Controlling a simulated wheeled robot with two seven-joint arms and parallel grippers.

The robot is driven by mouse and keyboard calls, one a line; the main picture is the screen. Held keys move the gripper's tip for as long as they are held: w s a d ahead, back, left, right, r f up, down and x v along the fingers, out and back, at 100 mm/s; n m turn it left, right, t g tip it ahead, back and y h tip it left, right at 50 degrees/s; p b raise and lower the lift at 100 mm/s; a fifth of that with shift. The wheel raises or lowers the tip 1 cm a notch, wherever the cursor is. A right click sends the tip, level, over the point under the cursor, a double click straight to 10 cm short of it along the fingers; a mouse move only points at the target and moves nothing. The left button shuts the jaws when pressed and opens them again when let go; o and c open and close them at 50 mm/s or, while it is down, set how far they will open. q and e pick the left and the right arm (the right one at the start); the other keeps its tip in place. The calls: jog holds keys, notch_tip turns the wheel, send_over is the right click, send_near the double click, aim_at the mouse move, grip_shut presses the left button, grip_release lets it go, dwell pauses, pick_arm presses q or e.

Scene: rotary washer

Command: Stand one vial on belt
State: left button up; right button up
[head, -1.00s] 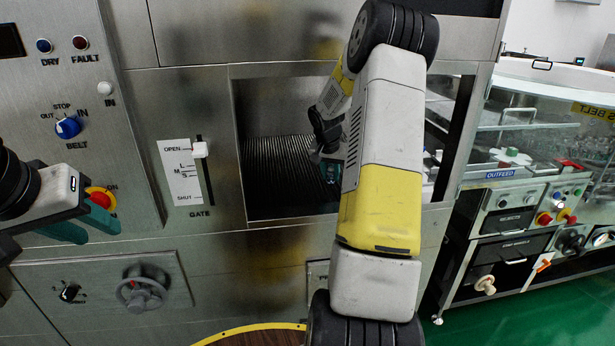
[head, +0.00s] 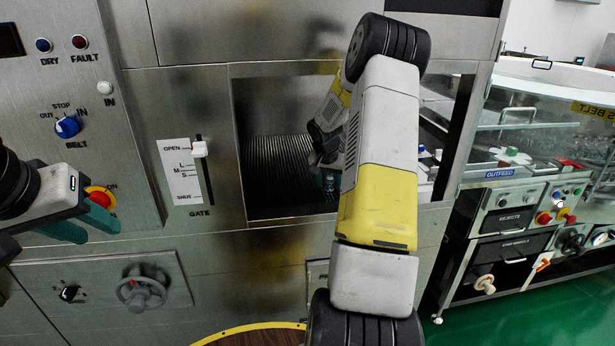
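The belt (head: 272,160) is a dark ribbed surface inside the square opening in the steel panel. My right arm reaches into this opening, and its gripper (head: 330,182) is low over the belt's right side. The arm hides much of it, so its finger state is unclear. A small bluish thing shows at its fingertips; I cannot tell whether it is a vial. My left gripper (head: 92,222) is at the far left before the panel, with its teal fingers apart and nothing between them.
The gate slider (head: 199,149) stands at OPEN. The blue belt knob (head: 67,127) and a red-and-yellow button (head: 100,197) are near my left gripper. A handwheel (head: 142,288) sits below. An outfeed machine (head: 530,205) stands at the right.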

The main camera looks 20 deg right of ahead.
aim_at(329, 176)
jog(key=shift+r, duration=0.1)
jog(key=v, duration=0.5)
jog(key=shift+s+r, duration=0.1)
jog(key=shift+r, duration=0.3)
jog(key=s+a, duration=0.2)
jog(key=s, duration=0.1)
jog(key=s+a, duration=0.2)
jog(key=a, duration=0.1)
jog(key=s+a, duration=0.2)
jog(key=s, duration=0.1)
jog(key=shift+s+a+f, duration=0.2)
jog(key=shift+s+f, duration=0.1)
jog(key=shift+s, duration=0.1)
jog(key=s+a+r+n+t+y, duration=0.1)
jog(key=s+a+r, duration=0.25)
jog(key=r, duration=0.25)
jog(key=s+a+r+n, duration=0.2)
jog(key=s+a+r, duration=0.1)
jog(key=s+r, duration=0.15)
jog(key=s+a+r+n+t+y, duration=0.1)
jog(key=s+a+r+n+y, duration=0.1)
jog(key=s+a+r, duration=0.2)
jog(key=s+a+r+n+y, duration=0.2)
jog(key=s+a+r+n, duration=0.1)
jog(key=s+a, duration=0.4)
jog(key=s+r, duration=0.1)
jog(key=s, duration=0.2)
jog(key=shift+a+t, duration=0.4)
jog(key=shift+s+r, duration=0.1)
jog(key=shift+r, duration=0.05)
